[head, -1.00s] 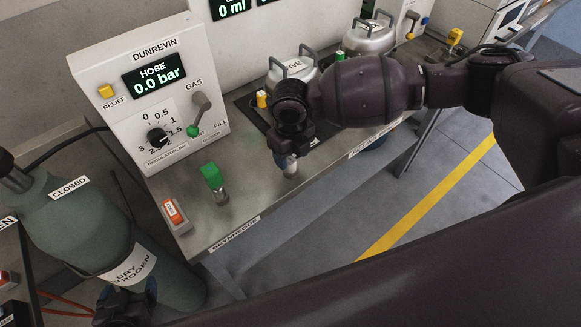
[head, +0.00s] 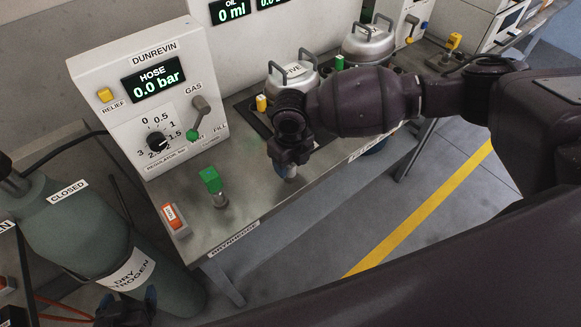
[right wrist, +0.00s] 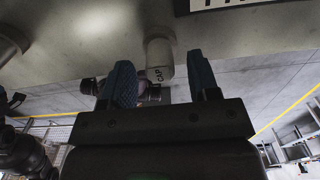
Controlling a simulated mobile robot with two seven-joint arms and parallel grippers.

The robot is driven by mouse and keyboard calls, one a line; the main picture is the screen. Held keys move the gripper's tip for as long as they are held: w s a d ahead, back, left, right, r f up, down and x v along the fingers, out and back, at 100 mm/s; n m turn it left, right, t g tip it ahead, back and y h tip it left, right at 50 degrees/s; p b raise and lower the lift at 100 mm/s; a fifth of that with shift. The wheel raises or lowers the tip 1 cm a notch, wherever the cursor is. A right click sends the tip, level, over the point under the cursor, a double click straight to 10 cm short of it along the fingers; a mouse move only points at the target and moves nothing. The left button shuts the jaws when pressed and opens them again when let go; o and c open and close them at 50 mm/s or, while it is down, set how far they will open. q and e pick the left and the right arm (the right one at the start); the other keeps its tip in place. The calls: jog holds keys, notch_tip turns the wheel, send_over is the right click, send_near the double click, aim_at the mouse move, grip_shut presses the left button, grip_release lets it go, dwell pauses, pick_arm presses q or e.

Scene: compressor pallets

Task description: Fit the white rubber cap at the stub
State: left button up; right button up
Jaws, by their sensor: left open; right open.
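In the head view my right gripper (head: 288,168) hangs over the front edge of the bench and mostly hides the cap. My left gripper (head: 128,305) is at the bottom left, by the nitrogen cylinder, open and partly cut off. I cannot make out the stub for certain.
The metal bench (head: 245,205) holds a green-topped fitting (head: 210,180) and an orange switch (head: 173,217). The Dunrevin panel (head: 150,90) stands behind them. A compressor (head: 292,78) is behind my right gripper. The grey cylinder (head: 75,225) stands at left; floor is clear at right.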

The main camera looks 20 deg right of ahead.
dwell(0.7)
jog(key=shift+p, duration=0.3)
grip_shut()
dwell(0.4)
jog(key=shift+r, duration=0.1)
